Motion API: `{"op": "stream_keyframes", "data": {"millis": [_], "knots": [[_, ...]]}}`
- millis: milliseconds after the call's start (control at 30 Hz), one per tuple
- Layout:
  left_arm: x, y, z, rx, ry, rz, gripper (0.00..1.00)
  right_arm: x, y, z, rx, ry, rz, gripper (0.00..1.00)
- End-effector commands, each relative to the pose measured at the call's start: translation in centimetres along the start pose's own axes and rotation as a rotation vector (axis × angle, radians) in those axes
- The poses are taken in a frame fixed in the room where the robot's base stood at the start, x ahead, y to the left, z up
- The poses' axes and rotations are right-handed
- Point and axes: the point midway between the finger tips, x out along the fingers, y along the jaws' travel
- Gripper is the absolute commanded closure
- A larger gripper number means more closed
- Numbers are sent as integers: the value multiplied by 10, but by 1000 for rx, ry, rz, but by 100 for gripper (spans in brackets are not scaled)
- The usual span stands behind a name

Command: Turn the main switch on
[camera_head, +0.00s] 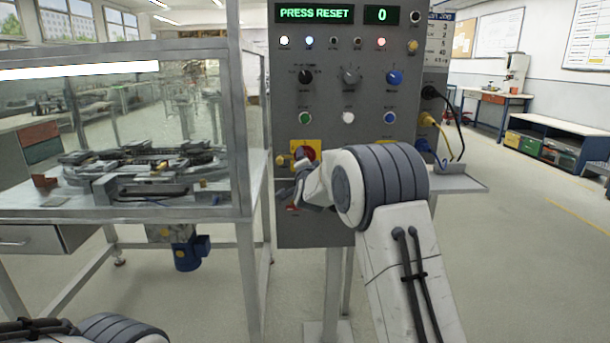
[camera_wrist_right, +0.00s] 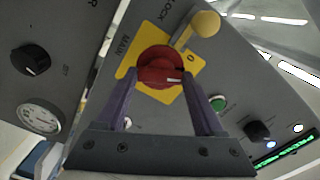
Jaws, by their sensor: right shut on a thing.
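The main switch is a red rotary knob (camera_wrist_right: 160,68) on a yellow plate (camera_wrist_right: 128,72) marked MAIN, with a 0 beside the knob. The knob's white mark lies toward its right side in the right wrist view. My right gripper (camera_wrist_right: 161,78) has its two fingers on either side of the knob and is shut on it. In the head view the red knob (camera_head: 305,151) shows low on the grey panel (camera_head: 330,215), partly hidden by my right wrist. My left gripper is out of view; only part of that arm shows at bottom left.
A yellow-ended lock piece (camera_wrist_right: 205,24) sits close beside the switch. The panel's display (camera_head: 314,14) reads PRESS RESET, and another (camera_head: 384,15) reads 0. A glass-walled machine (camera_head: 150,130) stands left of the panel. A small shelf (camera_head: 460,184) with cables juts out on the right.

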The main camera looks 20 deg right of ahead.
Motion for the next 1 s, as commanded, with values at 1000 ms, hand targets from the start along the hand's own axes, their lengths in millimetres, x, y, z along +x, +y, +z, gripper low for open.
{"op": "stream_keyframes", "data": {"millis": [1000], "knots": [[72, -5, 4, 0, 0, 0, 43, 0, 1, 0, 507, 1, 3, 86]]}}
